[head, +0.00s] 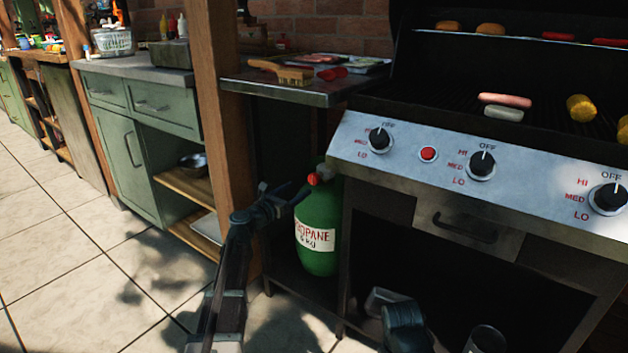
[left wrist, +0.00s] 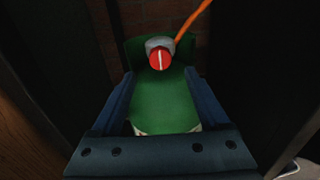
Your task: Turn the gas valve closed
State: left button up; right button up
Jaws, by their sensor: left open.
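The green propane tank (head: 318,240) stands upright on the shelf under the side table, left of the grill cabinet. Its red gas valve knob (head: 313,179) is at the top. In the left wrist view the red knob (left wrist: 160,60) has a white line running nearly upright in the picture, with a grey fitting behind it. My left gripper (head: 285,192) is open and empty, just left of the tank top. In the left wrist view its two fingers (left wrist: 160,74) are spread to either side, with the knob ahead between them, not gripped.
An orange hose (left wrist: 192,28) runs up and right from the valve. The side table (head: 310,93) overhangs the tank. A wooden post (head: 222,120) stands left and the grill cabinet (head: 345,270) right, leaving a narrow space. Grill knobs (head: 380,139) sit on the front panel.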

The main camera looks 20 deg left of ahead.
aim_at(312, 180)
pick_arm(q)
jog(key=x, duration=1)
jog(key=shift+f, duration=0.1)
jog(key=shift+c, duration=0.3)
jog(key=shift+s, duration=0.1)
grip_shut()
